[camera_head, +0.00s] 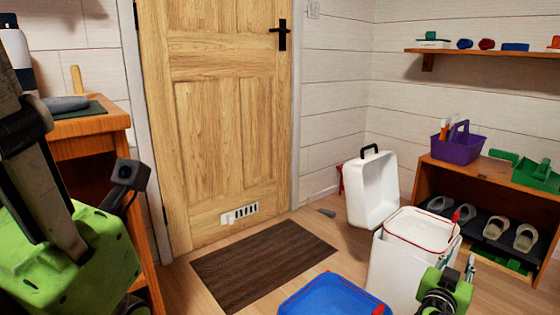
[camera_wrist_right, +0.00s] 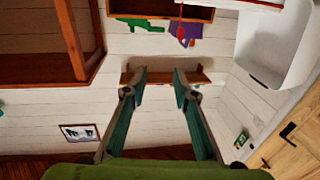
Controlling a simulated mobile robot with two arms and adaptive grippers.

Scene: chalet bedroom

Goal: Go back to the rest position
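My right gripper (camera_head: 459,266) is low at the right in the head view, in front of the white case. In the right wrist view the gripper (camera_wrist_right: 160,76) has its two fingers apart with nothing between them. My left gripper (camera_head: 38,170) is large and close at the left edge of the head view, beside the wooden desk. Its fingers are partly cut off by the frame, so whether it is open or shut does not show.
A blue bin (camera_head: 335,296) and an open white case (camera_head: 395,268) stand on the floor near my right arm. A low shelf (camera_head: 462,177) holds slippers and a purple caddy (camera_head: 458,148). A wooden desk (camera_head: 95,127) stands left. A brown mat (camera_head: 262,264) lies before the door.

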